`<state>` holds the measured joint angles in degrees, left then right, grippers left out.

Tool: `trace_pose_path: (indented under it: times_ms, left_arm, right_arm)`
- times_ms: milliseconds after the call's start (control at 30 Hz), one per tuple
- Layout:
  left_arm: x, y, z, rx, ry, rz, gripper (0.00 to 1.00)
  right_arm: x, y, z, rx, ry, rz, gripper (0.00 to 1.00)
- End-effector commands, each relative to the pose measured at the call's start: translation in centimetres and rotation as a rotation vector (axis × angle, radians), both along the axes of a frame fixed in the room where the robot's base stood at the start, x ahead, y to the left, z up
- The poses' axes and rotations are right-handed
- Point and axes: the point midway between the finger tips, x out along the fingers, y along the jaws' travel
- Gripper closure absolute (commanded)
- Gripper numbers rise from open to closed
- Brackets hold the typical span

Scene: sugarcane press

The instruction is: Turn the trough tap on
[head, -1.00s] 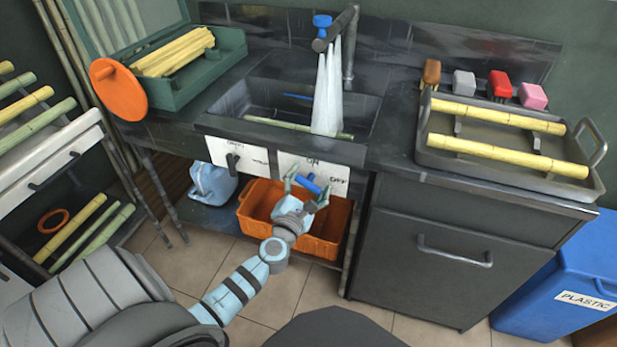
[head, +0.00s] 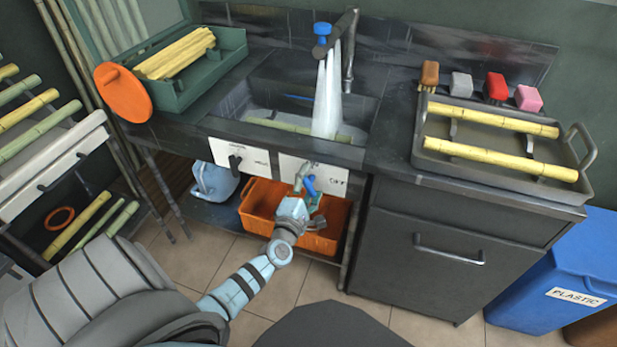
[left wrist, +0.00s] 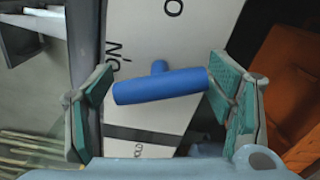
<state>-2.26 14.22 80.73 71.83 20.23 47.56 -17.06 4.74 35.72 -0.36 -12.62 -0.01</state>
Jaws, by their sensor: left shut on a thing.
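In the left wrist view the same blue handle (left wrist: 160,86) lies crosswise between the two green-padded fingers. My left gripper (left wrist: 160,95) is shut on the blue handle, with a finger at each end. In the head view my left gripper (head: 308,196) partly covers the handle and panel. Water (head: 327,95) falls from the spout (head: 338,32) with a blue knob (head: 322,29) into the sink trough (head: 362,112). My right gripper is not in view.
An orange crate (head: 256,210) stands right behind and below my left gripper. A second white panel (head: 240,160) with a black handle is to the left. A grey cabinet (head: 420,265) stands close on the right. The tiled floor in front is clear.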

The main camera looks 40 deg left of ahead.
Motion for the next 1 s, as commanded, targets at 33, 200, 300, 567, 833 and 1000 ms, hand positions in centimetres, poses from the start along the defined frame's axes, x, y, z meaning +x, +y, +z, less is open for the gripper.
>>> trace_pose_path:
  times_ms: [33, 200, 300, 567, 833, 1000]
  left_arm:
    - [0.0, 0.0, 0.0, 0.004, 0.001, 0.0, 0.53]
    - [0.0, 0.0, 0.0, 0.01, 0.004, 0.0, 0.53]
    - [0.0, 0.0, 0.0, 0.01, 0.004, 0.0, 0.53]
    - [0.0, 0.0, 0.0, 0.009, 0.003, 0.0, 0.1]
    - [0.0, 0.0, 0.0, 0.009, 0.003, 0.0, 0.1]
    - [-1.4, -0.5, -0.1, 0.01, 0.005, 0.0, 0.1]
  right_arm:
    - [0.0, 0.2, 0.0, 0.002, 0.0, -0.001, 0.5]
    - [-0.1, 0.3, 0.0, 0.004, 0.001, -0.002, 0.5]
    - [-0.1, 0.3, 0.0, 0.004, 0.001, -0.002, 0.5]
    - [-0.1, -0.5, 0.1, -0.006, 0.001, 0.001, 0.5]
    - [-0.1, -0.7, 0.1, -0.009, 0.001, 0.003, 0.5]
    - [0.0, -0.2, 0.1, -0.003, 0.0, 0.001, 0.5]
